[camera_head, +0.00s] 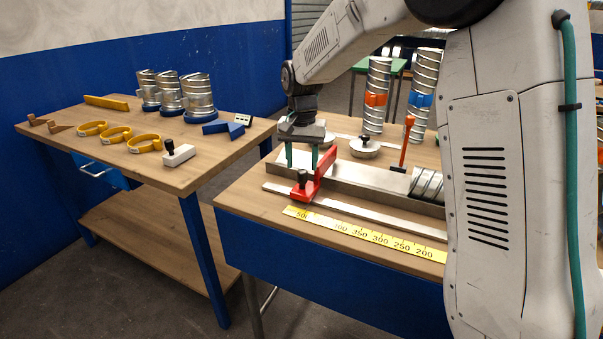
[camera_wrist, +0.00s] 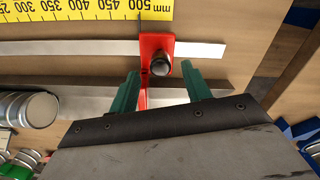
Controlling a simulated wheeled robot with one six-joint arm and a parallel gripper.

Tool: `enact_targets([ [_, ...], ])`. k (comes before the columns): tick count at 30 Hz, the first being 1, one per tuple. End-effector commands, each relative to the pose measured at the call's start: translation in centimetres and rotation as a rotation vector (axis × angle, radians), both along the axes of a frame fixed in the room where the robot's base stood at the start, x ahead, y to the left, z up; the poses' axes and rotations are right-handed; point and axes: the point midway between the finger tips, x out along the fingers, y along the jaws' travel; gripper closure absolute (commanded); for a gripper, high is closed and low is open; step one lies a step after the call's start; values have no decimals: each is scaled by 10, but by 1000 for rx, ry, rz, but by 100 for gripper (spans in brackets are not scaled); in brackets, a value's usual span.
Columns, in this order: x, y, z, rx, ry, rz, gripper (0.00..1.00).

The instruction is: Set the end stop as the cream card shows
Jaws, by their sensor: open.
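The red end stop (camera_head: 326,166) with a black knob (camera_head: 302,178) sits on the flat metal rail (camera_head: 345,215), near the high-number end of the yellow mm scale (camera_head: 365,234). In the wrist view, the end stop (camera_wrist: 154,46) stands beside the scale's 500 mark, its black knob (camera_wrist: 161,65) facing the camera. My gripper (camera_head: 301,160) is open and empty above the stop. In the wrist view its green fingers (camera_wrist: 161,84) appear either side of the red upright, just behind the knob; contact cannot be told. I cannot make out the cream card in either view.
A spiral duct piece (camera_head: 428,184) lies at the right end of the metal bed (camera_head: 375,177). A red-handled tool (camera_head: 407,143) and banded upright ducts (camera_head: 376,95) stand behind. The left bench (camera_head: 215,165) holds yellow clamps (camera_head: 115,135) and ducts. A gap separates the benches.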

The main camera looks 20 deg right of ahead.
Motion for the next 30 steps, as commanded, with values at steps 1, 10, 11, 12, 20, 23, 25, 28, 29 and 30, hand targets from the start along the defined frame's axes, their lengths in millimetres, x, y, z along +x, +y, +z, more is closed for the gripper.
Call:
enact_targets([
  [1,0,0,-9,0,2,0,52],
  [10,0,0,-40,0,0,1,52],
  [11,-1,0,-41,0,0,1,52],
  [12,0,0,-41,-1,-1,1,52],
  [20,0,0,-41,-1,-1,1,66],
  [23,0,0,-41,-1,-1,1,94],
  [25,0,0,-41,-1,-1,1,100],
  [28,-2,0,-41,0,-1,3,100],
  [29,-3,1,-41,0,-1,6,100],
  [30,-6,3,-41,0,-1,11,100],
])
